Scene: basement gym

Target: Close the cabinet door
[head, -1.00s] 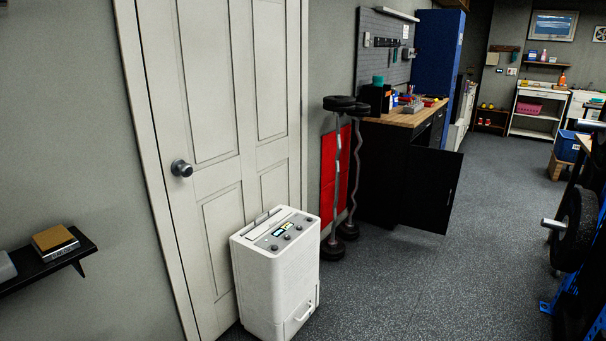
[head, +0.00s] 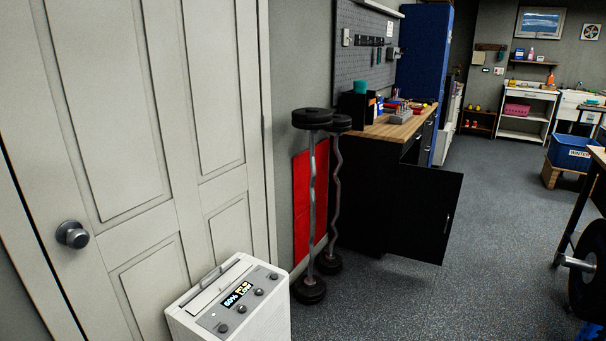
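A black cabinet (head: 362,198) with a wooden worktop stands against the left wall in the head view, beyond the barbells. Its black door (head: 425,212) stands open, swung out into the room over the floor. A slim vertical handle (head: 447,222) shows near the door's right edge. The cabinet's inside is mostly hidden behind the open door. My gripper is not in view.
A white dehumidifier (head: 232,302) stands close in front, by a closed white room door (head: 150,130). Two upright barbells (head: 312,205) stand before the cabinet. A weight plate (head: 590,285) juts in at right. Grey floor (head: 480,270) between is clear.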

